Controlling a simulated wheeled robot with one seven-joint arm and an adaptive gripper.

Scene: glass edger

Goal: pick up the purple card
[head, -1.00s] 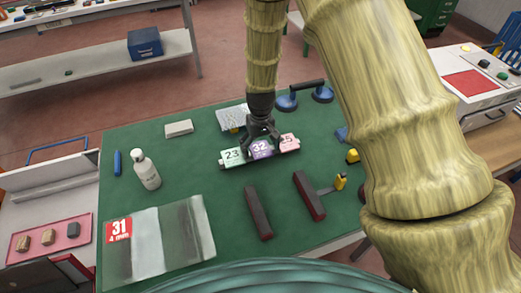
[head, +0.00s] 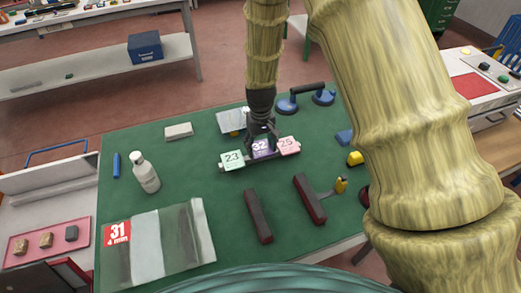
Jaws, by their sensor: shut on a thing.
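The purple card (head: 262,147), marked 32, stands in the middle of a row of three cards on a narrow dark holder (head: 250,160). A green card (head: 232,160) marked 23 is to its left and a pink card (head: 288,147) marked 25 to its right. My gripper (head: 262,138) points down from above, shut on the purple card's upper part. The fingers partly hide the card's top edge. I cannot tell whether the card's lower edge is clear of the holder.
Two dark red-brown bars (head: 258,216) lie in front on the green mat (head: 230,190). A white bottle (head: 146,173) and a glass sheet marked 31 (head: 150,243) are at the left. A blue suction lifter (head: 305,97) is behind, right of my gripper.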

